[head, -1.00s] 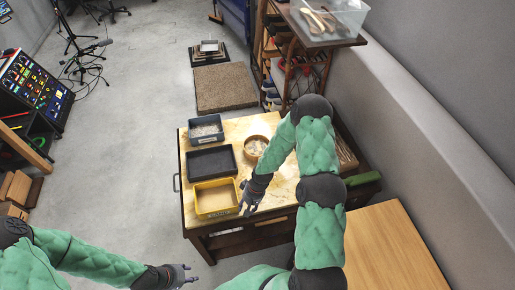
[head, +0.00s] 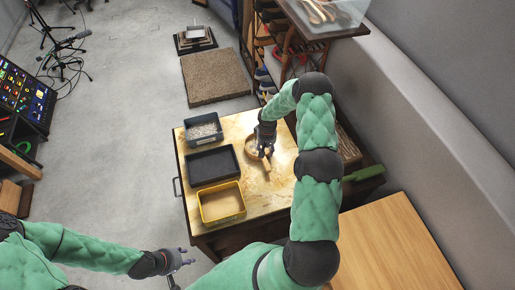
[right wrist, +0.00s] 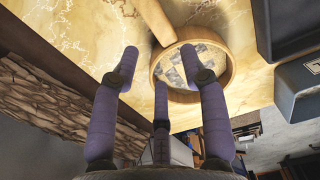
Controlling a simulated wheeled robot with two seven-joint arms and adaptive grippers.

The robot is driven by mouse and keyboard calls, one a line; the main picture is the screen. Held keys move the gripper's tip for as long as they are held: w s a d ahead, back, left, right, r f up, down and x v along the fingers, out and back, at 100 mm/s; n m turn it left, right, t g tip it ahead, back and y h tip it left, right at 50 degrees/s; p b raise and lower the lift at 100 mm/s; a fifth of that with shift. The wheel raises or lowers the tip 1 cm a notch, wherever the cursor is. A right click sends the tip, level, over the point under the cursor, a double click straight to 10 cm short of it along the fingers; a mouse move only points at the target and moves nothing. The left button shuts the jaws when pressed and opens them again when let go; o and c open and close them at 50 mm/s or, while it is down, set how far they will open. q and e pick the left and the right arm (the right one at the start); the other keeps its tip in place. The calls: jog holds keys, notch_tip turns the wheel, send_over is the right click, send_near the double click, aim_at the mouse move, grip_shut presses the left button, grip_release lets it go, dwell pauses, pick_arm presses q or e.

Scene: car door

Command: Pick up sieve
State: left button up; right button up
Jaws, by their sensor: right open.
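My left gripper (head: 186,257) is open and empty, low at the left, away from the table.
On the table's left stand a blue-grey bin (head: 203,130) with grainy contents, a black tray (head: 212,165) and a yellow tray (head: 221,203). A shelf with a clear box (head: 322,14) stands behind. A plain wooden table (head: 395,245) is at right.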

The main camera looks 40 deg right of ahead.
aim_at(266, 160)
jog(key=f, duration=0.3)
jog(key=shift+s+f, duration=0.2)
jog(key=shift+s, duration=0.1)
jog(key=shift+w+f, duration=0.15)
jog(key=shift+f, duration=0.25)
jog(key=shift+s+f, duration=0.2)
jog(key=shift+f, duration=2.2)
jog(key=c, duration=0.9)
jog(key=shift+w, duration=0.1)
